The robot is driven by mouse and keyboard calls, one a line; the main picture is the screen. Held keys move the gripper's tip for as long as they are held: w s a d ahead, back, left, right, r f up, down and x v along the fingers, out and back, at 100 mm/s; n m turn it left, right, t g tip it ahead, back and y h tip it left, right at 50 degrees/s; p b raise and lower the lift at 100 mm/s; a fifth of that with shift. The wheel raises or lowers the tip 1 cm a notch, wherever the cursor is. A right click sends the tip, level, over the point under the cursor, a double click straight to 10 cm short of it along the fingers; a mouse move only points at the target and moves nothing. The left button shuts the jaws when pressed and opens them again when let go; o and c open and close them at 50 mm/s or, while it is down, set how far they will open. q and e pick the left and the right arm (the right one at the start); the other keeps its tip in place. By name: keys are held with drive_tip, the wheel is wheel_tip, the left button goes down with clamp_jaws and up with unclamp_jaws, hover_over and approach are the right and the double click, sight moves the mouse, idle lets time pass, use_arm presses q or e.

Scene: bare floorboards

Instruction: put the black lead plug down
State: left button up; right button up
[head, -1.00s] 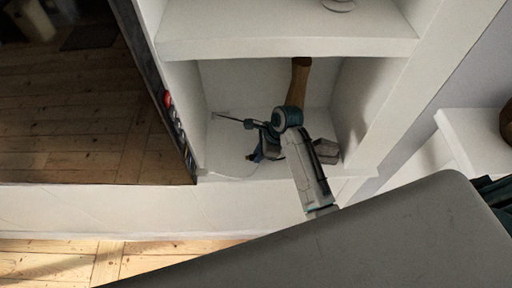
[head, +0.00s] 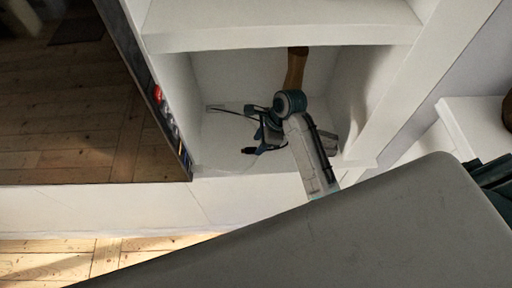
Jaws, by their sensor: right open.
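My right gripper (head: 264,134) is inside the lower compartment of the white shelf unit (head: 280,40), low over its floor. It is small and dark in the head view, with its jaws open. A small black piece (head: 248,150), which looks like the lead plug, shows at the lower left of the jaws. I cannot tell whether it touches a finger or the shelf floor. A thin dark lead (head: 228,111) runs left from the gripper towards the back of the compartment. My left gripper is not in view.
A brown wooden object (head: 296,68) stands behind my right wrist. A greyish box (head: 329,142) is partly hidden by my arm. Side walls and the upper shelf board close in the compartment. A dark glossy panel (head: 80,110) is at left; the compartment's left floor is clear.

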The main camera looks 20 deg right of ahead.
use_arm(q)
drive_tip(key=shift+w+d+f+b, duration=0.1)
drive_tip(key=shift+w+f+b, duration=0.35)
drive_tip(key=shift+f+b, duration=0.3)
use_arm(e)
drive_tip(key=v, duration=0.8)
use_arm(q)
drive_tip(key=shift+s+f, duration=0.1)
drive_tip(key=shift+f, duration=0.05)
use_arm(e)
drive_tip(key=shift+d, duration=0.1)
